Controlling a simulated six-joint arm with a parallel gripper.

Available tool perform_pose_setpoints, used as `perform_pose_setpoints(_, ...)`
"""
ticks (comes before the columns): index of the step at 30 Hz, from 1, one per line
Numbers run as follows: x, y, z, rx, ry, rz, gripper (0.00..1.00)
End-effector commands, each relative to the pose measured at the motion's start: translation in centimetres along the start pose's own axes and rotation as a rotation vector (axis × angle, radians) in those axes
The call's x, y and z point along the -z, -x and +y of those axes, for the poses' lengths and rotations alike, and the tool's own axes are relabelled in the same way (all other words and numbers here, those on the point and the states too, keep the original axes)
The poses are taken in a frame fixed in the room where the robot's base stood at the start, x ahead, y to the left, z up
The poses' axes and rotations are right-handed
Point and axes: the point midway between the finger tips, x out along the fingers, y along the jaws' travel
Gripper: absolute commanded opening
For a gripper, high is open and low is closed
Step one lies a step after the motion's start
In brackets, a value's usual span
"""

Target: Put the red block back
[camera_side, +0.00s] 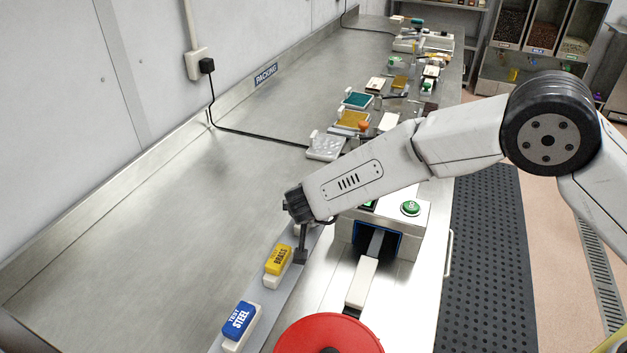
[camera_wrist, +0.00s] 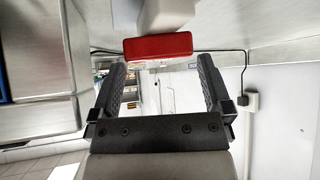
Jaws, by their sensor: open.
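The red block (camera_wrist: 158,47) shows in the wrist view against a white piece (camera_wrist: 166,14). It lies level with, or just beyond, my fingertips, apart from both fingers as far as I can tell. My gripper (camera_wrist: 158,66) is open and empty. In the side view my gripper (camera_side: 300,254) points down at the far end of a pale strip (camera_side: 262,303), just past the yellow block. The red block is hidden there behind the gripper and arm. On the strip, the yellow block (camera_side: 278,260) marked TEST BRASS and the blue block (camera_side: 239,320) marked TEST STEEL sit on white bases.
A machine with a green button (camera_side: 411,208) and a dark opening stands right of my gripper, with a white bar (camera_side: 361,282) before it. A red disc (camera_side: 328,337) is in the foreground. Trays and small items fill the far bench (camera_side: 90,260); its left side is clear.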

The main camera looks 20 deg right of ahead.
Motion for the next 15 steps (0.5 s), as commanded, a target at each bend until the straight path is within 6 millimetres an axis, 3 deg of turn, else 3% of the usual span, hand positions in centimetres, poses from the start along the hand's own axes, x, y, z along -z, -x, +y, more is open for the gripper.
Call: perform_pose_setpoints(15,0.0,7.4,0.0,0.002,0.0,0.001,1.0)
